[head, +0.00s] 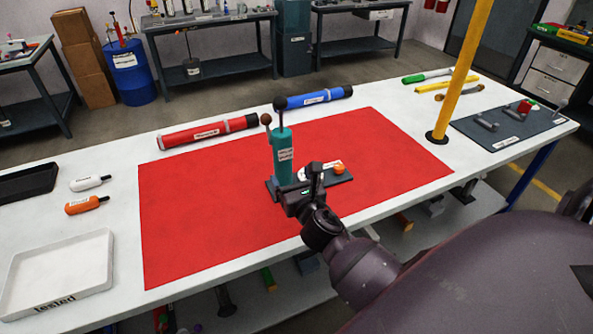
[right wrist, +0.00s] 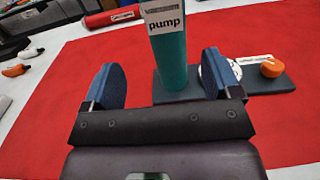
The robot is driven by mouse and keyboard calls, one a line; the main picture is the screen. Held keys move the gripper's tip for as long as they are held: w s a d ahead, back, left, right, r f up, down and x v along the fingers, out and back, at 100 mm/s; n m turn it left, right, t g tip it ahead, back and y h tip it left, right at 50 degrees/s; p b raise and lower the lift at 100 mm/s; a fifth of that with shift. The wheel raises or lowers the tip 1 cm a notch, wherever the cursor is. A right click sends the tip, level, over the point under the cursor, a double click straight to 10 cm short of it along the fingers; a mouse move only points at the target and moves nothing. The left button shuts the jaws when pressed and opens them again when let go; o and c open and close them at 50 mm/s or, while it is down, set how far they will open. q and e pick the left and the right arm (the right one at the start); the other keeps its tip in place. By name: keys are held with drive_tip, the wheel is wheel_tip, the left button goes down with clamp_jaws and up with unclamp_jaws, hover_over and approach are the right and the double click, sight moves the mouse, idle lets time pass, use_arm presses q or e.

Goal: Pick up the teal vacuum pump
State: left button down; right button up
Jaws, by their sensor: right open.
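The teal vacuum pump (head: 283,158) stands upright on a dark base plate (head: 332,181) on the red mat (head: 205,215). A dark handle with a round knob rises from its top. An orange knob (head: 339,168) sits on the right of the base. My right gripper (head: 304,190) is at the near side of the pump. In the right wrist view the pump's labelled teal body (right wrist: 170,60) stands beyond the open fingers (right wrist: 160,82), between them and nearer the right one. No grip on it shows. My left gripper is not in view.
A red tube (head: 205,133) and a blue tube (head: 318,97) lie behind the mat's far edge. A yellow post (head: 464,70) rises at the right. A white tray (head: 60,272) and two small labelled items lie at the left. The mat left of the pump is clear.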

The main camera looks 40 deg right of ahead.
sight(286, 158)
drive_tip(key=x, duration=0.4)
drive_tip(key=w, duration=0.1)
drive_tip(key=w+d, duration=0.1)
drive_tip(key=w+d+r, duration=0.1)
drive_tip(key=w, duration=0.1)
drive_tip(key=shift+w+d, duration=0.1)
drive_tip(key=shift+w, duration=0.3)
drive_tip(key=shift+c, duration=0.3)
drive_tip(key=c, duration=1.4)
clamp_jaws()
drive_tip(key=shift+r, duration=0.15)
